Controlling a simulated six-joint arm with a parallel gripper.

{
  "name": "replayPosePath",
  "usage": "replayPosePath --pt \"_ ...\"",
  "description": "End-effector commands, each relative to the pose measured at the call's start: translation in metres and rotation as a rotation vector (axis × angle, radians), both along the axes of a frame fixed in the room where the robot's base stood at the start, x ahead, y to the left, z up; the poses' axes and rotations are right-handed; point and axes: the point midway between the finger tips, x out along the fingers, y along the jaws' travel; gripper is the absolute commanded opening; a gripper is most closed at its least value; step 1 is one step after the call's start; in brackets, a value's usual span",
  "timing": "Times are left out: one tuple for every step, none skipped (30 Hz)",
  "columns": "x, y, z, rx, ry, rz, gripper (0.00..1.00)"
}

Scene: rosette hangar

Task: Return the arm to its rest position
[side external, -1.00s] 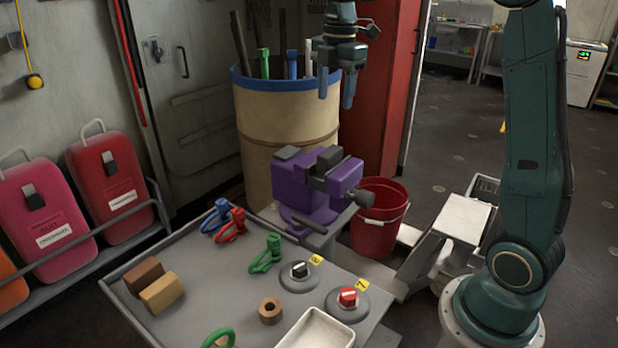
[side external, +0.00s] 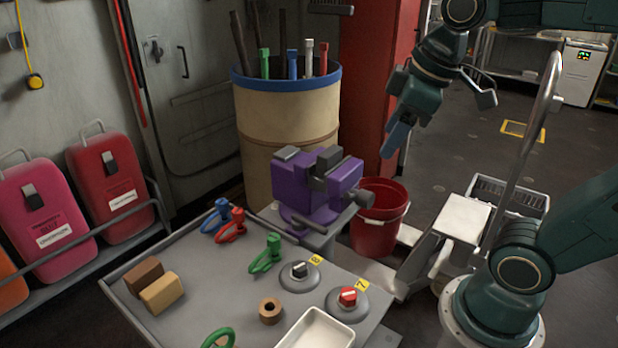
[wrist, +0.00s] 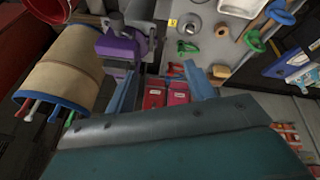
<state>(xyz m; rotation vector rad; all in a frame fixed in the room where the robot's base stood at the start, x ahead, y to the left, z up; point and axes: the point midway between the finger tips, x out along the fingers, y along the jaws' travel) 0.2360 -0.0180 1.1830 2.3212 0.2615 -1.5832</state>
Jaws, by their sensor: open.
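My gripper (side external: 391,146) hangs in the air in the side external view, right of the barrel and above the red bucket. Its blue-grey fingers point down and slightly left. In the wrist view my gripper (wrist: 160,80) shows two blue fingers set wide apart, with nothing between them touching either one. The arm is bent, its upper part running out of the picture at the top right.
The tan barrel (side external: 285,125) holds several upright bars. A purple vise (side external: 318,190) stands beside the grey worktable (side external: 205,285), which carries clamps, blocks and two knobs. A red bucket (side external: 378,228) stands below. Open floor lies at the right.

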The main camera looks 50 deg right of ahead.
Motion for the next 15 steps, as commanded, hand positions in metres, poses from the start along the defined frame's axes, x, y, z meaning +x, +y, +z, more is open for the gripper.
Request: replayPosePath --pt "-0.010 0.004 -0.004 0.021 -0.021 -0.042 0.54" --pt "-0.016 0.005 -0.007 0.035 -0.032 -0.070 0.54" --pt "-0.022 0.008 -0.012 0.055 -0.044 -0.107 0.54" --pt "-0.027 0.009 -0.015 0.069 -0.054 -0.133 0.54" --pt "-0.031 0.011 -0.017 0.083 -0.064 -0.159 0.54" --pt "-0.037 0.012 -0.021 0.101 -0.074 -0.190 0.54" --pt "-0.040 0.013 -0.024 0.113 -0.082 -0.211 0.54" --pt "-0.043 0.014 -0.027 0.125 -0.090 -0.231 0.54" --pt "-0.047 0.015 -0.030 0.139 -0.095 -0.254 0.54" --pt "-0.050 0.016 -0.032 0.148 -0.102 -0.270 0.54" --pt "-0.052 0.016 -0.034 0.157 -0.106 -0.283 0.54" --pt "-0.054 0.017 -0.035 0.165 -0.111 -0.297 0.54" --pt "-0.055 0.017 -0.036 0.171 -0.113 -0.307 0.54" --pt "-0.056 0.017 -0.037 0.174 -0.115 -0.313 0.54" --pt "-0.057 0.018 -0.038 0.178 -0.117 -0.319 0.54"
